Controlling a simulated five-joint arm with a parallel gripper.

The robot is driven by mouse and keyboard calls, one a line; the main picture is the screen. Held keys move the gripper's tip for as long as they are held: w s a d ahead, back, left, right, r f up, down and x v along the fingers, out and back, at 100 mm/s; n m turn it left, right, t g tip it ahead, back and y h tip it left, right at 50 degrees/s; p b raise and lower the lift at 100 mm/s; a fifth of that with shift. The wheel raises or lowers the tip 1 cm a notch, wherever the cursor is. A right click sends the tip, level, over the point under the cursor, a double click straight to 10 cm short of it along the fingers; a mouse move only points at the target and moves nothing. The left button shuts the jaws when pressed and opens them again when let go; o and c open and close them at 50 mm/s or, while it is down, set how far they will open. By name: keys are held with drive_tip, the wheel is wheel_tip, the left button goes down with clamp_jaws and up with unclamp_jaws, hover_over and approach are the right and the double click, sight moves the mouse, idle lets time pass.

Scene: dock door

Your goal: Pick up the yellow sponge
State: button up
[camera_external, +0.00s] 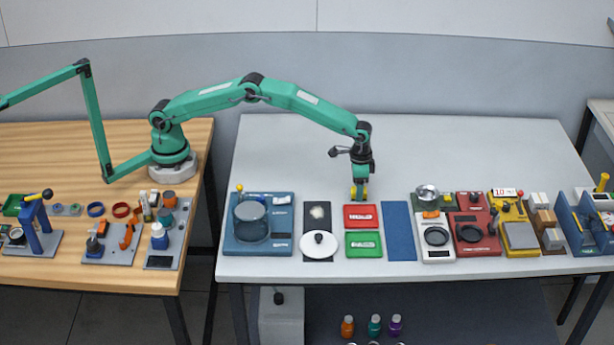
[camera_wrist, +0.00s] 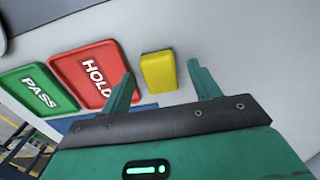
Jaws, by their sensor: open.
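The yellow sponge (camera_wrist: 159,72) is a small block lying flat on the light grey table, beside the red HOLD tray. In the wrist view it sits between the two green fingers of my gripper (camera_wrist: 162,85), which are apart, with a gap on each side. In the external view my gripper (camera_external: 359,191) points down just behind the red tray, and a bit of the sponge (camera_external: 353,193) shows by the fingertips. I cannot tell how far the fingertips are above the table.
The red HOLD tray (camera_wrist: 75,79) is close to the left finger, with the green PASS tray (camera_wrist: 22,93) beyond it. A blue mat (camera_external: 398,231) lies right of the trays. The table behind is clear.

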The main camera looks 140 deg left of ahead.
drive_tip(key=shift+c, duration=0.2)
drive_tip(key=c, duration=1)
drive_tip(key=shift+r, duration=0.1)
drive_tip(key=shift+r, duration=0.45)
drive_tip(key=r, duration=0.3)
drive_tip(key=shift+d+r, duration=0.2)
drive_tip(key=shift+d, duration=0.05)
drive_tip(key=d+r, duration=0.2)
drive_tip(key=d, duration=0.1)
drive_tip(key=d+r, duration=0.2)
drive_tip(key=d, duration=0.2)
drive_tip(key=d+r, duration=0.2)
drive_tip(key=d, duration=0.2)
drive_tip(key=shift+d+r, duration=0.1)
drive_tip(key=shift+r, duration=0.2)
